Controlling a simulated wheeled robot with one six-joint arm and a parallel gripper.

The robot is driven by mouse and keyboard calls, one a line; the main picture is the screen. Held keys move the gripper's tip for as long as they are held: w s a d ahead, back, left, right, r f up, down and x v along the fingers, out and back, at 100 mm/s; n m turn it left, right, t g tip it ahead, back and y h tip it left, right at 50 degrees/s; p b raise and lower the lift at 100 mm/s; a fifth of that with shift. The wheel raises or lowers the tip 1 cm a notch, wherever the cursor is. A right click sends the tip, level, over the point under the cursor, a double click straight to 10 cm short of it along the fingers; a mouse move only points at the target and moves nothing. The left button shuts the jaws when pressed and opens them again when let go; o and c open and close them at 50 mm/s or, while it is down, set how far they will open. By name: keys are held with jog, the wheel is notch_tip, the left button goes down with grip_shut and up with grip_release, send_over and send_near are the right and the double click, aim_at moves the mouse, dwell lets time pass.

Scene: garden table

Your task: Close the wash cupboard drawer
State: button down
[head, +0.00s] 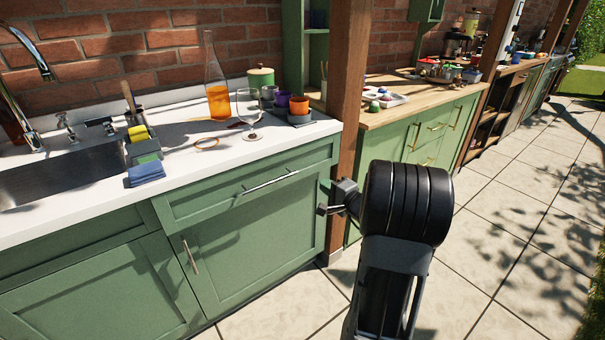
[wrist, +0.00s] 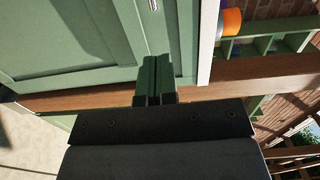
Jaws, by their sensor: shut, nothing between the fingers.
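The wash cupboard drawer (head: 228,196) is a wide green panel under the white counter, with a silver bar handle (head: 270,182). Its front looks nearly flush with the cupboard; I cannot tell whether a small gap is left. In the wrist view the drawer front (wrist: 178,48) lies ahead of the fingers, with one end of its handle (wrist: 152,5) at the top edge. My gripper (head: 325,186) is shut and empty at the drawer's right end, near the wooden post. Its fingertips (wrist: 155,62) overlap the panel's end in the wrist view; contact cannot be told.
The wooden post (head: 347,90) stands right of the cupboard. A cupboard door (head: 238,252) is below the drawer. The counter (head: 185,150) holds a bottle (head: 217,95), a wine glass (head: 250,108) and cups. The paved floor (head: 500,235) at right is clear.

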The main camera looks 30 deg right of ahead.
aim_at(298, 163)
jog(key=shift+m+h, duration=0.3)
jog(key=shift+h, duration=0.2)
jog(key=w, duration=1.3)
jog(key=shift+w+a+f, duration=0.15)
jog(key=shift+w+a, duration=0.1)
jog(key=shift+w, duration=0.1)
jog(key=shift+b, duration=0.3)
